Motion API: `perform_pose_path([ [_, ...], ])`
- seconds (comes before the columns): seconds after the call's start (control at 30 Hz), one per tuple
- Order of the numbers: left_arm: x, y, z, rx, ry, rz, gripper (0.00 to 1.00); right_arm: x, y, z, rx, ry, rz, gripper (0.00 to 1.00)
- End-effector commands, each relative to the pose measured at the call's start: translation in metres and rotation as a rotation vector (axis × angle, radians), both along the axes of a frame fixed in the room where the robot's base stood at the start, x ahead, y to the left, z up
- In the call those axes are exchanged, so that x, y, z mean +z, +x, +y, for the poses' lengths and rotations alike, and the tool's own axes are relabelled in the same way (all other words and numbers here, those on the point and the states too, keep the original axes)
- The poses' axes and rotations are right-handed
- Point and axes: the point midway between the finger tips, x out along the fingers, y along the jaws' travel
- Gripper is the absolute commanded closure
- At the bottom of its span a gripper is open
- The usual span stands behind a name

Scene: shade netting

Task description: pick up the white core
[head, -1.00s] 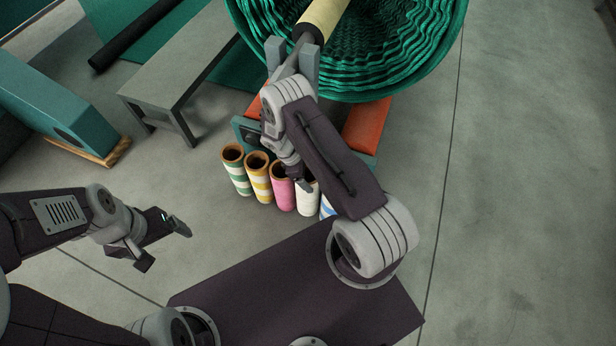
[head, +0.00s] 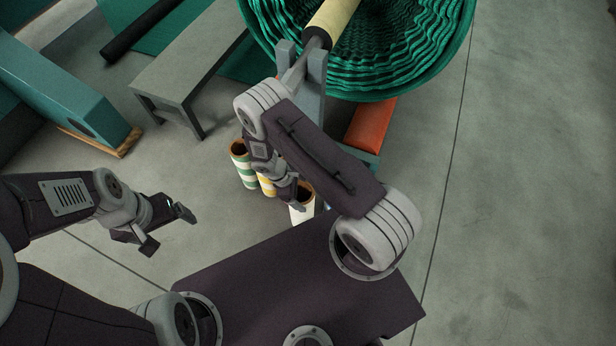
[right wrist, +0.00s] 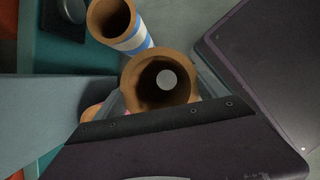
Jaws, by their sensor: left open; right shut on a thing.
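The white core (head: 300,214) is a pale upright tube with a brown open top. My right gripper (head: 298,202) is shut on it near the top in the head view. In the right wrist view the core's brown rim (right wrist: 160,103) is between the fingers, with a pale round spot down its bore. Whether its base touches the floor is hidden. My left gripper (head: 169,231) is open and empty over bare floor at the left.
A green-striped core (head: 243,168) and a yellow-striped core (head: 267,186) stand left of my right wrist. A blue-striped core (right wrist: 133,38) stands close by the held core. Behind are a stand with an orange pad (head: 370,125), a green netting roll (head: 410,60) and a grey bench (head: 190,60).

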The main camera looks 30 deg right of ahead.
Motion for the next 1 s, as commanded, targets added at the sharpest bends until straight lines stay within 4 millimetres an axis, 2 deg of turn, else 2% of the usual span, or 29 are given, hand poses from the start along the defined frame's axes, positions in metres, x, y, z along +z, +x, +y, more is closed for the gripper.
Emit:
perform_pose_path([
  [0.03, 0.008, 0.000, 0.000, 0.000, 0.000, 0.000, 0.12, 0.005, -0.011, 0.011, 0.008, -0.002, 0.005, 0.91],
  [0.2, 0.016, 0.000, 0.000, 0.000, 0.000, 0.000, 0.12, 0.003, -0.038, 0.043, 0.006, -0.001, 0.002, 0.91],
  [0.4, 0.021, 0.000, 0.000, 0.000, 0.000, 0.000, 0.12, 0.002, -0.055, 0.064, 0.002, -0.001, 0.002, 0.91],
  [1.0, 0.021, 0.000, 0.000, 0.000, 0.000, 0.000, 0.12, 0.000, -0.059, 0.069, 0.000, -0.001, 0.000, 0.91],
])
